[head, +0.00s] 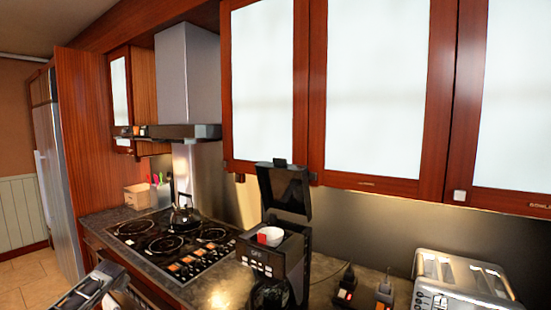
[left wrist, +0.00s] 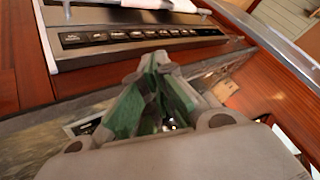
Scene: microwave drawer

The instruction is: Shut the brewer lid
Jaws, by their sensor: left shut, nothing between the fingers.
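The black brewer (head: 272,258) stands on the counter in the middle of the head view. Its lid (head: 286,188) is open, raised upright at the back of the brewer. A white and red piece (head: 270,236) shows in the open top. My left gripper (left wrist: 155,85) shows in the left wrist view with its green-padded fingers shut and empty. The brewer does not show clearly in that view. In the head view a dark part, which seems to be my left arm, is at the lower left, apart from the brewer. My right gripper is not in view.
A cooktop (head: 175,243) with a kettle (head: 184,217) lies left of the brewer. A silver toaster (head: 462,287) stands to the right. Wall cabinets (head: 370,90) hang above and behind the lid. A strip of buttons (left wrist: 140,35) lies ahead of the left gripper.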

